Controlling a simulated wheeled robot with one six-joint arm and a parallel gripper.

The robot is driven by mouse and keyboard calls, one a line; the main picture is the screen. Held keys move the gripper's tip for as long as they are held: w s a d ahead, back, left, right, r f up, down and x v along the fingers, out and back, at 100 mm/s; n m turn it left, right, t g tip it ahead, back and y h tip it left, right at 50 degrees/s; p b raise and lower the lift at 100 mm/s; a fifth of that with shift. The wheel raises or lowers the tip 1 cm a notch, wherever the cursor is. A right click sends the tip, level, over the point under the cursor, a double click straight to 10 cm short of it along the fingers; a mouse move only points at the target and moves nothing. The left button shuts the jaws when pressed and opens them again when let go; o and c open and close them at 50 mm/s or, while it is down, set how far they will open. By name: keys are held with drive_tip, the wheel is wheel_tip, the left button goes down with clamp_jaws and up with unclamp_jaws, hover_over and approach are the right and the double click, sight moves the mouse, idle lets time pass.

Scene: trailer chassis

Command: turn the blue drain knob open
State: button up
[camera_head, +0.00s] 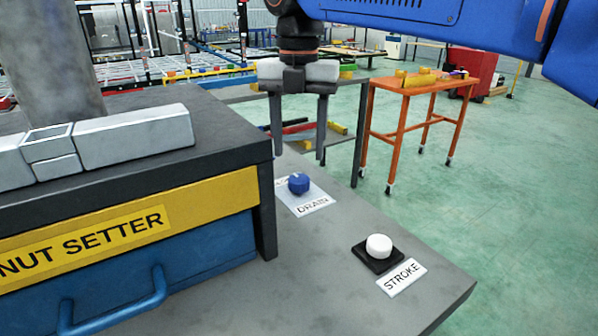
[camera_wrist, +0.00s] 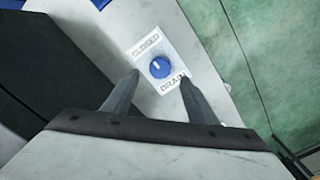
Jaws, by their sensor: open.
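The blue drain knob (camera_head: 299,183) sits on a white plate marked DRAIN (camera_head: 312,204) on the grey bench, right of the nut setter. In the wrist view the knob (camera_wrist: 160,68) shows a pale pointer line toward its upper left side, and the plate (camera_wrist: 150,50) reads CLOSED at one end and DRAIN at the other. My gripper (camera_head: 298,155) is open and points down above the knob, apart from it. In the wrist view its fingertips (camera_wrist: 160,75) appear on either side of the knob, with nothing between them.
The nut setter housing (camera_head: 230,200) stands close on the left, with a dark top edge. A white STROKE button (camera_head: 379,246) on a black base is nearer and to the right. The bench front right is otherwise clear. An orange table (camera_head: 420,90) stands behind on the green floor.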

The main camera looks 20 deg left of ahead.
sight(299, 178)
wheel_tip(299, 178, down, 7)
drive_tip(key=shift+r, duration=0.15)
idle(0.4)
drive_tip(key=c, duration=1.1)
